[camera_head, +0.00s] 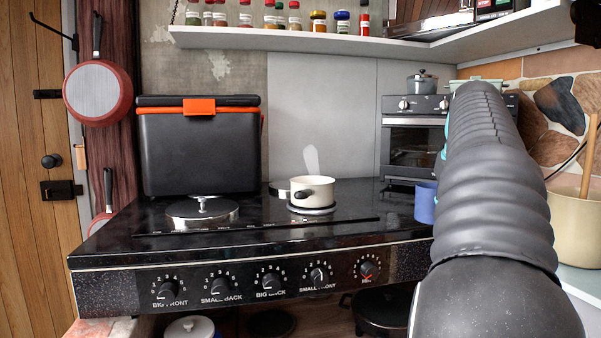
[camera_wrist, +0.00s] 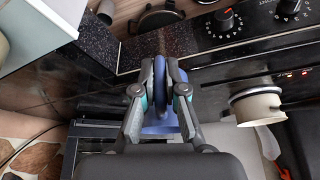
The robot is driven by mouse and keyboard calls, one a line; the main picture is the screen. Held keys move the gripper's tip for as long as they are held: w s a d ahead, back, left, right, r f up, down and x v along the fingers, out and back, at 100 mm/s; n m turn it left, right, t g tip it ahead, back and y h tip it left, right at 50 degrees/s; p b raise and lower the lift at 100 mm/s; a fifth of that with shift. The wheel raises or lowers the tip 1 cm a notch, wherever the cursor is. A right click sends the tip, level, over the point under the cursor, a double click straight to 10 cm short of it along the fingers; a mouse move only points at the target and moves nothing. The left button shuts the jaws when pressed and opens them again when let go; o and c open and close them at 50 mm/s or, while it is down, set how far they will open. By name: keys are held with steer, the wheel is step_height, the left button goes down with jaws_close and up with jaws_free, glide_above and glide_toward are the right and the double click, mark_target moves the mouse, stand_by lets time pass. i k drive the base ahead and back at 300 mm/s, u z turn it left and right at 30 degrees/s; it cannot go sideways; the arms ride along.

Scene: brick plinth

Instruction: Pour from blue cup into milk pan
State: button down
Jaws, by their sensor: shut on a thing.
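The blue cup (camera_head: 425,203) shows at the right of the stove in the head view, partly hidden behind my arm. In the wrist view my gripper (camera_wrist: 160,68) is shut on the blue cup (camera_wrist: 161,122), with a finger on each side of its blue edge or handle. I cannot tell what is inside the cup. The milk pan (camera_head: 313,190) is cream with a dark handle and stands on a hob plate left of the cup. It also shows at the right of the wrist view (camera_wrist: 257,108), apart from the cup.
A black box with an orange latch (camera_head: 199,150) stands at the stove's back left. A round metal burner cover (camera_head: 202,212) lies before it. A small oven (camera_head: 412,139) stands behind the cup. A beige pot (camera_head: 575,232) is at the right. A spice shelf (camera_head: 330,40) hangs above.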

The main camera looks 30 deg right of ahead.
mark_target(314, 190)
steer(key=i, duration=0.85)
